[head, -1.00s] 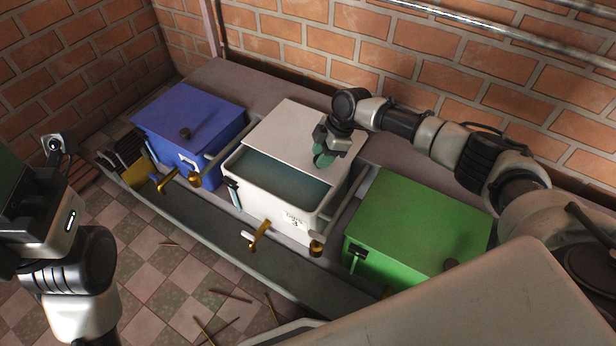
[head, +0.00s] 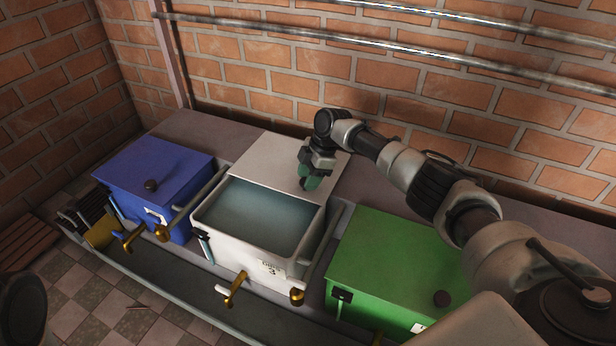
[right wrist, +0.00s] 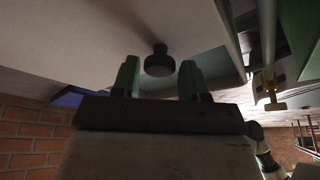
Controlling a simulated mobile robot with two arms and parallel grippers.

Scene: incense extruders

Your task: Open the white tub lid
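The white tub (head: 255,250) stands in the middle of the bench, with its front part open and its dark bluish inside visible. Its white lid (head: 262,158) is slid back and covers only the rear part. My right gripper (head: 311,180) reaches down at the lid's front right part; its greenish fingers hide the knob in the head view. In the right wrist view the gripper (right wrist: 158,82) has its fingers apart, with the dark round lid knob (right wrist: 159,64) between their tips and gaps at both sides. My left gripper is out of view.
A blue tub (head: 160,180) stands left and a green tub (head: 395,265) right, both with closed lids. Brass taps (head: 232,290) stick out in front. A brick wall (head: 350,75) with metal pipes rises behind the bench.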

